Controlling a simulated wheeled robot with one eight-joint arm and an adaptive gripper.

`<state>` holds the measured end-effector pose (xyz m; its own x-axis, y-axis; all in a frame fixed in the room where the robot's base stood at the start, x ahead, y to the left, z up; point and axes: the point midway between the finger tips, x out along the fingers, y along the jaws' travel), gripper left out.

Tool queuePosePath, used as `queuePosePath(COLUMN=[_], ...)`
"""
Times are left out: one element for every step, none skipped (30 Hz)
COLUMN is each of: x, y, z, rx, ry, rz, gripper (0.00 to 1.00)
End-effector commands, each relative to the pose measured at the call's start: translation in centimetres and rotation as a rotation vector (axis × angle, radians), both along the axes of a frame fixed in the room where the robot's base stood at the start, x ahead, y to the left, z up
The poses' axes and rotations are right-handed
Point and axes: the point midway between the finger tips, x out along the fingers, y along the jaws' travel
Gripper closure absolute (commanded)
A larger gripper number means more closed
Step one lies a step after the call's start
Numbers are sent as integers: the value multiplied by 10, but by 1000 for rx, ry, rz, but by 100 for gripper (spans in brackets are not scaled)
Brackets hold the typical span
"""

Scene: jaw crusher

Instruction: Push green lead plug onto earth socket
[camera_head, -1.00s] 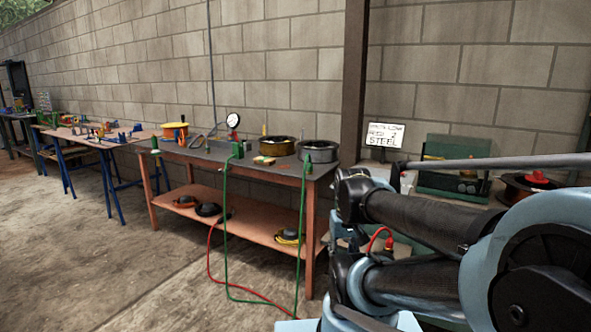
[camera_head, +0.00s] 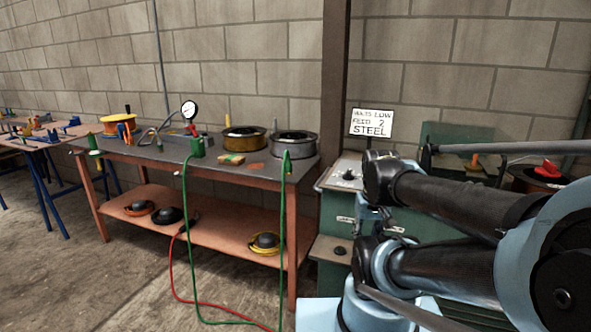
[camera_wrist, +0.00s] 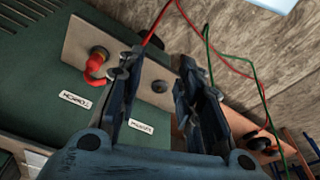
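In the wrist view my gripper (camera_wrist: 158,60) has its two dark fingers apart with nothing seen between them. Beyond the gap, a black round socket (camera_wrist: 160,87) shows on a beige panel (camera_wrist: 75,50). To its left a red plug (camera_wrist: 97,64) sits on the same panel with a red lead. The green lead (camera_wrist: 208,55) runs loose at the right. In the head view the green lead (camera_head: 187,230) loops from the bench to the floor and back up to the bench's right end, where a green end (camera_head: 286,163) shows. My gripper is not clear there.
The red lead (camera_head: 172,280) trails on the floor. Floor is clear at lower left.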

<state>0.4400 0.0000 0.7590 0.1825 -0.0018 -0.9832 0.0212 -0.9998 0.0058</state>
Motion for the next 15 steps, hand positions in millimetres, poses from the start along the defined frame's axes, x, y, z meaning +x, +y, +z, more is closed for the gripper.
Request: queuePosePath(x=[0, 0, 0, 0, 0, -2, -6, -6, -4, -1, 4, 11, 17, 24, 33], y=[0, 0, 0, 0, 0, 0, 0, 1, 2, 3, 4, 7, 8, 10, 14], z=[0, 0, 0, 0, 0, 2, 5, 7, 11, 15, 19, 26, 33, 39, 49], rx=[0, 0, 0, 0, 0, 0, 1, 1, 2, 4, 5, 9, 11, 12, 16], ry=[0, 0, 0, 0, 0, -3, -10, -12, -14, -15, -16, -18, -19, -22, -26], rz=[0, 0, 0, 0, 0, 1, 3, 7, 16, 24, 36, 54, 70, 89, 116], gripper=[67, 67, 67, 67, 60, 52, 52, 52, 52, 52, 52, 52, 52, 52, 52])
